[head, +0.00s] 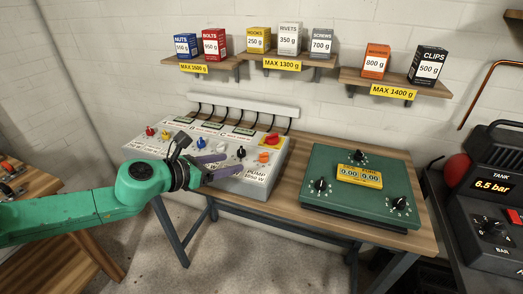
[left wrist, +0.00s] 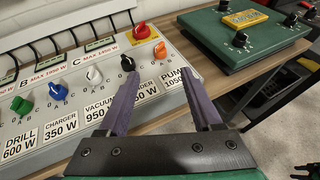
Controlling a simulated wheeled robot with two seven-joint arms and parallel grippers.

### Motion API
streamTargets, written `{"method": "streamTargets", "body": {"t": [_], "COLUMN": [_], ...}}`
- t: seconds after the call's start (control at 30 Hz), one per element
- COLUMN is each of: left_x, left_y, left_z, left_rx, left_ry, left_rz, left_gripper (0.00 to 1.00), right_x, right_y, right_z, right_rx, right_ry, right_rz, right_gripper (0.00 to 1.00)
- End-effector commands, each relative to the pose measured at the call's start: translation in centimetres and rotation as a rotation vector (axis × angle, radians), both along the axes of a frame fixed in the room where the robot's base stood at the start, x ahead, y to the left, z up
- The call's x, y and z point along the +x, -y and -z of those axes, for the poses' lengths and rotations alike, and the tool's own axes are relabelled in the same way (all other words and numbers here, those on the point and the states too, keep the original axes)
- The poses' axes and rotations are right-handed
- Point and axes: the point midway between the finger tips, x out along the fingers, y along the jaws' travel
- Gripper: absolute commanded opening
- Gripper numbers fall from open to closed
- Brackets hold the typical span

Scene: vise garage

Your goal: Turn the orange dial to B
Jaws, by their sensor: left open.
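The orange dial (head: 263,157) sits at the right end of the grey panel, above the PUMP label; it also shows in the left wrist view (left wrist: 160,50). The letters around it are too small to read, so I cannot tell its setting. My left gripper (head: 236,162) is open and empty, with its purple fingers over the front of the panel. In the left wrist view the orange dial appears beyond the gap between the fingertips (left wrist: 160,77), apart from both.
A black dial (left wrist: 127,63) and a white dial (left wrist: 94,74) stand left of the orange one. A red knob (head: 271,140) on a yellow plate is just behind it. A green box with black dials (head: 330,212) stands to the right on the wooden bench (head: 425,238).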

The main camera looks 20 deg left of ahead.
Motion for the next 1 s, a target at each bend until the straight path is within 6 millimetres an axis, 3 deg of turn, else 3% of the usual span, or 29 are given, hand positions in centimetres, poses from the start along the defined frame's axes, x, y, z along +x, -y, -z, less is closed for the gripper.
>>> {"method": "streamTargets", "body": {"t": [0.03, 0.1, 0.3, 0.63, 1.0], "left_x": [0.4, 0.9, 3.5, 9.7, 10.7], "left_y": [0.4, 0.7, 2.0, 4.9, 5.4], "left_z": [-1.2, -0.7, 0.8, 4.7, 5.4], "left_rx": [-0.01, -0.008, -0.007, -0.001, 0.002], "left_ry": [-0.006, -0.012, -0.009, -0.009, -0.01], "left_rz": [0.0, -0.005, -0.009, -0.01, -0.009], "left_gripper": [0.66, 0.66, 0.66, 0.66, 0.66], "right_x": [-0.3, -0.6, -0.7, -0.6, -0.5], "right_y": [0.0, 0.0, -0.1, -0.6, -0.6], "right_z": [-2.7, -4.5, -7.7, -8.7, -8.8], "right_rx": [0.0, 0.0, 0.002, 0.007, 0.008], "right_ry": [-0.004, -0.008, -0.011, -0.009, -0.008], "right_rz": [0.0, 0.0, 0.0, 0.0, 0.0], "right_gripper": [0.5, 0.5, 0.5, 0.5, 0.5]}}
